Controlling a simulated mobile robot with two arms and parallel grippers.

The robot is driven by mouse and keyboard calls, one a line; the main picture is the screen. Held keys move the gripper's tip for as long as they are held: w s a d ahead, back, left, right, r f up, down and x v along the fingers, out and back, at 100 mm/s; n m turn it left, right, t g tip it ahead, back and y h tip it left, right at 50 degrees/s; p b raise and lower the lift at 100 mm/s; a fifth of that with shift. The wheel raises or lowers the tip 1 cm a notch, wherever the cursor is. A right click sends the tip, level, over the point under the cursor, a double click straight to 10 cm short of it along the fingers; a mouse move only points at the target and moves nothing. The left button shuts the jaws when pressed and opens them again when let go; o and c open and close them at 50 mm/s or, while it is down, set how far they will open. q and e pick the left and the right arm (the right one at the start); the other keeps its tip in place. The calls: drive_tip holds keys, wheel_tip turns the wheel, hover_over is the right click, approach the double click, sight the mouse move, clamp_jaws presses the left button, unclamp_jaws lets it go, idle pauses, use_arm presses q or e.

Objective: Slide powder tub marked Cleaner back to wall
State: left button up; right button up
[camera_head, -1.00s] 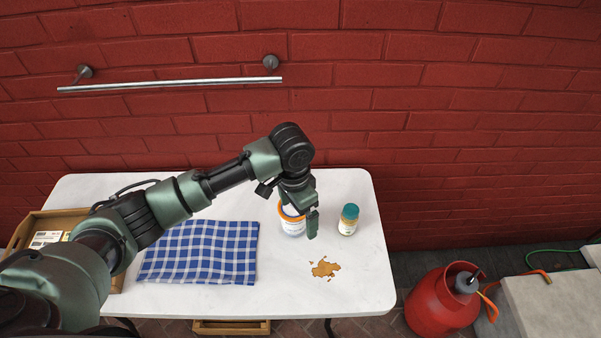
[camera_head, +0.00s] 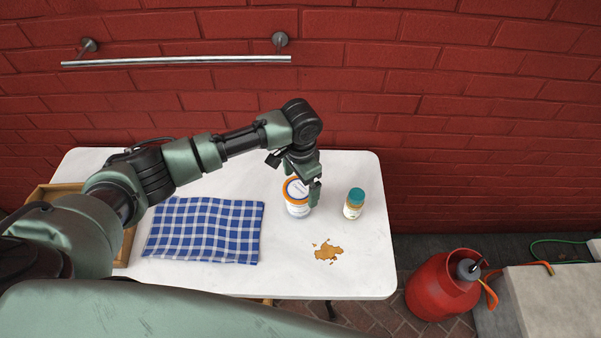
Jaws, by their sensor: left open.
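A white tub (camera_head: 298,209) with an orange rim stands upright on the white table (camera_head: 200,285), right of the cloth. Its label is too small to read. My left gripper (camera_head: 311,192) is open at the tub's top right side, pointing down. One finger shows against the tub's right edge; the other is hard to make out. I cannot tell whether the finger touches the tub. The red brick wall (camera_head: 440,150) rises behind the table. My right gripper is out of view.
A small jar with a teal lid (camera_head: 354,203) stands right of the tub. A brown spill (camera_head: 327,252) lies in front. A blue checked cloth (camera_head: 205,230) lies left. A metal rail (camera_head: 180,61) is on the wall. A red gas bottle (camera_head: 440,288) stands at right.

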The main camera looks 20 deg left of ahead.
use_arm(q)
drive_tip(key=shift+s+f, duration=0.1)
drive_tip(key=shift+f, duration=1.3)
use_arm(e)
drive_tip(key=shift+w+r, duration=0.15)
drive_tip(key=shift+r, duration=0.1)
use_arm(q)
drive_tip(key=shift+c, duration=0.4)
